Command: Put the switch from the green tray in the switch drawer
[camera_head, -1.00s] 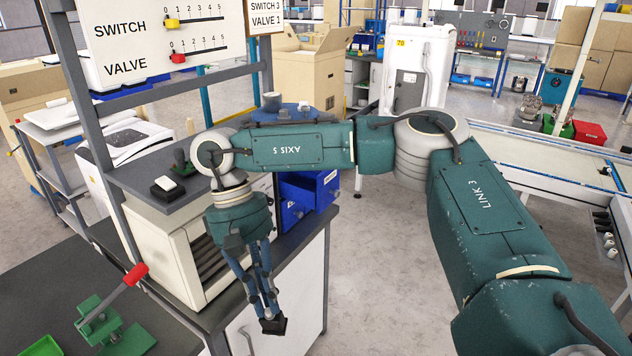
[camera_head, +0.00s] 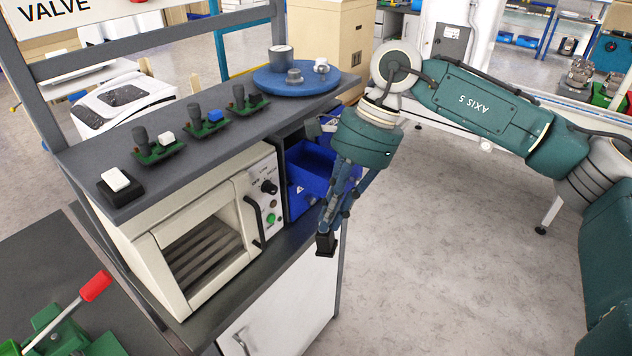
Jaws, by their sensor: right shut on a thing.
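My right gripper (camera_head: 326,232) points down in front of the workbench, to the right of the oven. It is shut on a small black block, which looks like the switch (camera_head: 326,245), and holds it in the air. Behind the gripper, blue drawers (camera_head: 305,168) stand under the shelf, right of the oven. One looks pulled out, with its inside partly showing; my gripper hides part of it. I cannot read which is the switch drawer. The green tray and my left gripper are not in view.
A cream oven (camera_head: 185,245) stands beside the drawers. On the shelf above are a black-and-white switch (camera_head: 117,184), several green-based devices (camera_head: 158,148) and a blue round stand (camera_head: 292,80). A red-handled green press (camera_head: 60,325) is lower left. The floor at right is clear.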

